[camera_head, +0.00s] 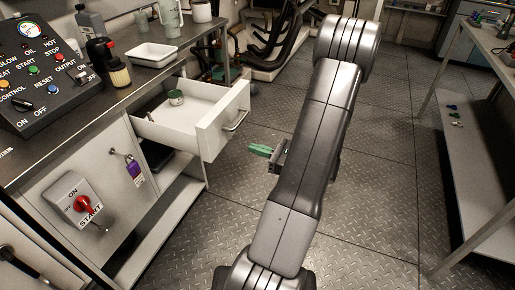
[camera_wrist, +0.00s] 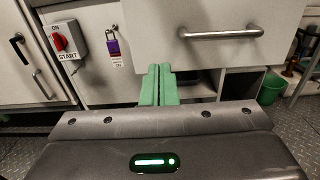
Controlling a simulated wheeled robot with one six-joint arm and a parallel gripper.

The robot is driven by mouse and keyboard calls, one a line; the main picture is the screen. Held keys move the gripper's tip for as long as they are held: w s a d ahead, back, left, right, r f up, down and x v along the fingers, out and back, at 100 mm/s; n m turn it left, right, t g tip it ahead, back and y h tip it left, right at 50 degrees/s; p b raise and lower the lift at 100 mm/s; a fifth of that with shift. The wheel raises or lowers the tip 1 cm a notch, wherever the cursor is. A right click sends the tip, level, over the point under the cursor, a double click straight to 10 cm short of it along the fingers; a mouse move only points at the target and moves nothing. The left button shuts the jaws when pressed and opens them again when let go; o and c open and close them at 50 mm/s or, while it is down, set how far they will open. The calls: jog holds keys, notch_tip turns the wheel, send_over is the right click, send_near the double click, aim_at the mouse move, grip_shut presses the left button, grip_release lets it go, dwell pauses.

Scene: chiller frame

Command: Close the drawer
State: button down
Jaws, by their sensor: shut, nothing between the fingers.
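The white drawer (camera_head: 203,113) is pulled out from under the workbench in the head view. A small round green-and-white container (camera_head: 176,97) sits inside it. Its metal bar handle (camera_head: 237,121) is on the front panel; the front and handle (camera_wrist: 220,33) also show large in the wrist view. My gripper (camera_head: 262,150) is to the right of and below the drawer front in the head view, apart from the handle. In the wrist view its two green fingers (camera_wrist: 158,85) are together, with nothing between them, pointing toward the drawer front's lower left part.
The workbench holds a control panel (camera_head: 45,70), a white tray (camera_head: 152,55) and a dark bottle (camera_head: 115,68). A red start switch (camera_head: 83,204) and a purple padlock (camera_head: 133,168) are on the cabinet below. Another table (camera_head: 480,110) stands at the right. Metal floor (camera_head: 385,140) lies clear between.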

aim_at(217, 138)
jog(key=x, duration=1.1)
jog(key=shift+f+b, duration=0.1)
jog(key=shift+b, duration=0.25)
jog(key=b+x, duration=0.3)
jog(key=x, duration=2.7)
jog(key=shift+f, duration=0.1)
jog(key=shift+a, duration=0.2)
jog(key=shift+w+r, duration=0.1)
jog(key=shift+r, duration=0.2)
jog(key=shift+d+f, duration=0.15)
jog(key=shift+d, duration=0.1)
jog(key=v, duration=1.4)
jog(key=shift+f, duration=0.1)
jog(key=shift+a, duration=0.15)
